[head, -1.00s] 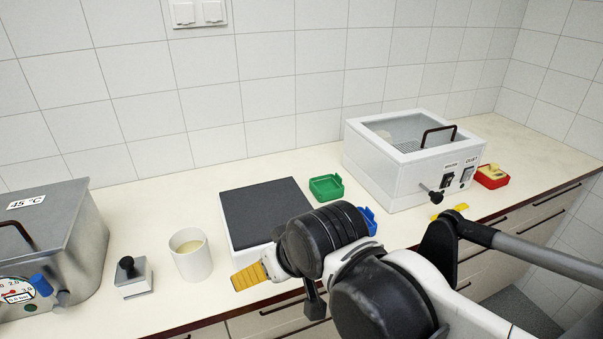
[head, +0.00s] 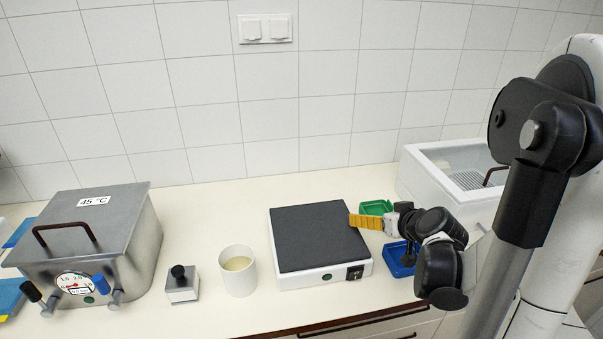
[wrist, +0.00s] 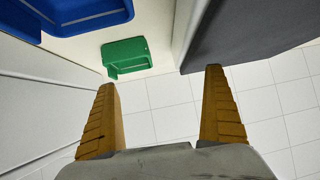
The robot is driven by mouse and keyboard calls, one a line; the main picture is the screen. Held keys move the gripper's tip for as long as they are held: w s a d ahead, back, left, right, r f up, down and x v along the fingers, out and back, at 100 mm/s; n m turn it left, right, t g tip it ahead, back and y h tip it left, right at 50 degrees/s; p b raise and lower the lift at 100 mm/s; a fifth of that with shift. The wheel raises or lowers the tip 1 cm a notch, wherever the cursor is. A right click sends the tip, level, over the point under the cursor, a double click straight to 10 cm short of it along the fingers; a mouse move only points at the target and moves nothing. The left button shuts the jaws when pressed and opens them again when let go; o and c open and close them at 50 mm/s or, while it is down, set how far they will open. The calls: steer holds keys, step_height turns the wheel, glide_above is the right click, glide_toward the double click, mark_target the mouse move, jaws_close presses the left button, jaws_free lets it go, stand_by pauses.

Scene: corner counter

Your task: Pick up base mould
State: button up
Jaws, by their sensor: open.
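I cannot make out a piece that is clearly the base mould in either current view. My gripper (head: 352,220) points left in the head view, near the right edge of the dark-topped plate unit (head: 318,236). In the wrist view my gripper (wrist: 160,79) is open, with two yellow ridged fingers apart and nothing between them. A green tray (head: 376,207) lies behind my gripper, and a blue tray (head: 397,266) lies below it. The wrist view also shows the green tray (wrist: 126,55) and part of the blue tray (wrist: 85,22), both apparently empty where visible.
A white cup (head: 238,279) and a metal block with a black knob (head: 181,284) stand left of the plate unit. A steel 45 °C bath (head: 120,232) is farther left. A white lidded box (head: 425,185) stands at the right, partly behind my arm.

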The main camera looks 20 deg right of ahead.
steer(key=shift+t+h, duration=0.3)
steer(key=shift+h, duration=0.3)
steer(key=d, duration=0.2)
steer(key=s+d+f, duration=0.1)
steer(key=d+f, duration=0.1)
steer(key=d, duration=0.1)
steer(key=shift+s+d, duration=0.25)
steer(key=shift+d, duration=0.1)
steer(key=shift+w+d+f+m, duration=0.1)
steer(key=shift+d+f+m, duration=0.1)
steer(key=shift+m, duration=0.1)
steer(key=b, duration=0.2)
glide_toward(371, 208)
steer(key=shift+d+f, duration=0.2)
steer(key=shift+d, duration=0.1)
steer(key=b+x, duration=0.2)
steer(key=x, duration=0.3)
steer(key=shift+w+a, duration=0.15)
steer(key=shift+w, duration=0.1)
steer(key=c, duration=1.3)
